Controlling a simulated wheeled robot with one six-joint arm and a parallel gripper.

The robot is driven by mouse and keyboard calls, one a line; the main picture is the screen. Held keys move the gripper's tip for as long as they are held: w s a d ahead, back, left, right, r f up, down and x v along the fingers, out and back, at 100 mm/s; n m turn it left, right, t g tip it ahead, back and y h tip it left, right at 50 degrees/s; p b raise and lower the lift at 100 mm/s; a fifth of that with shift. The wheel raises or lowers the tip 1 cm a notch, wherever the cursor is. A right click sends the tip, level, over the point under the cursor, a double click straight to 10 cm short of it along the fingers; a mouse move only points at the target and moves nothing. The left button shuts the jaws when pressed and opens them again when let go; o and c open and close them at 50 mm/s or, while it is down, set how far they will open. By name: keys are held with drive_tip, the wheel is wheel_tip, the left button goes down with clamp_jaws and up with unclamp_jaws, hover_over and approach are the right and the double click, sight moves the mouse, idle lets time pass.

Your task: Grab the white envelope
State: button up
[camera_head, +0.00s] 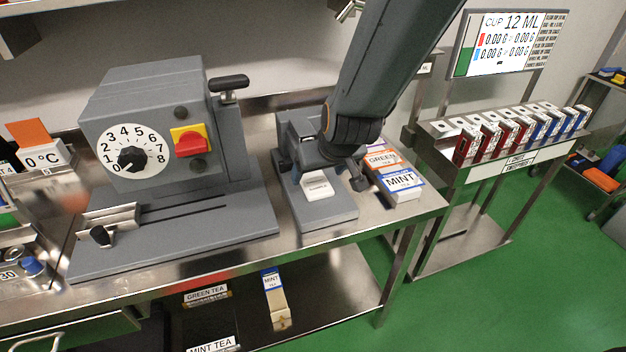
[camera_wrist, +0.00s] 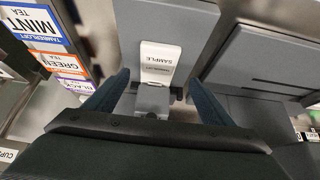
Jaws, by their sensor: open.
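The white envelope (camera_head: 318,186) rests on the grey machine (camera_head: 318,215) on the steel bench. In the wrist view the envelope (camera_wrist: 160,64) is labelled "SAMPLE" and lies between and just beyond my fingertips. My gripper (camera_head: 330,172) is over the same machine, close to the envelope. In the wrist view my gripper (camera_wrist: 158,84) has its two dark fingers spread apart with a gap between them. Whether a finger touches the envelope I cannot tell.
A large grey machine with a numbered dial (camera_head: 132,148) stands to the left. Mint (camera_head: 402,186) and green tea (camera_head: 381,160) boxes stand close on the right. A rack of red and blue packets (camera_head: 520,135) is farther right. A lower shelf holds a mint box (camera_head: 275,300).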

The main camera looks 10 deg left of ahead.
sight(313, 179)
drive_tip(key=x, duration=0.4)
drive_tip(key=shift+w+r, duration=0.2)
drive_tip(key=shift+w, duration=0.1)
drive_tip(key=shift+x, duration=1)
drive_tip(key=c, duration=1.2)
drive_tip(key=shift+c, duration=0.2)
drive_tip(key=shift+r+p, duration=0.2)
drive_tip(key=shift+p, duration=0.15)
